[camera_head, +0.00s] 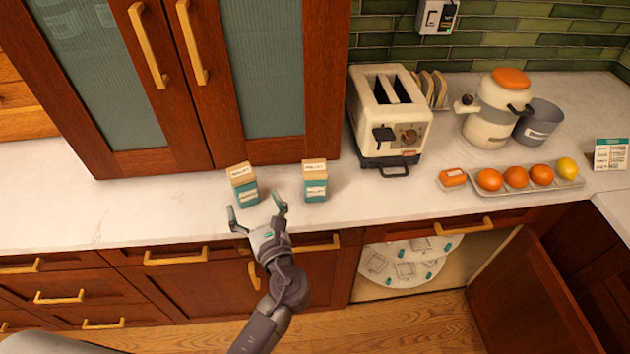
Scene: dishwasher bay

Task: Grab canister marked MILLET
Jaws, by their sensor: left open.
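Two small canisters with teal lower halves and tan tops stand on the white counter (130,205). The left canister (243,188) stands just beyond my left gripper, and the right canister (315,183) stands a little to its right. Both have white labels with dark print, too small to read with certainty, so I cannot tell which is marked MILLET. My left gripper (257,209) is open and empty at the counter's front edge. Its fingers are spread and point toward the left canister, without visibly holding it. My right gripper is not in view.
A cream toaster (405,128) stands right of the canisters. Further right are a jar with an orange lid (497,115), a grey pot (540,122) and a fruit tray (510,190). Tall cabinet doors (150,75) rise behind. A lower cabinet door (530,300) hangs open.

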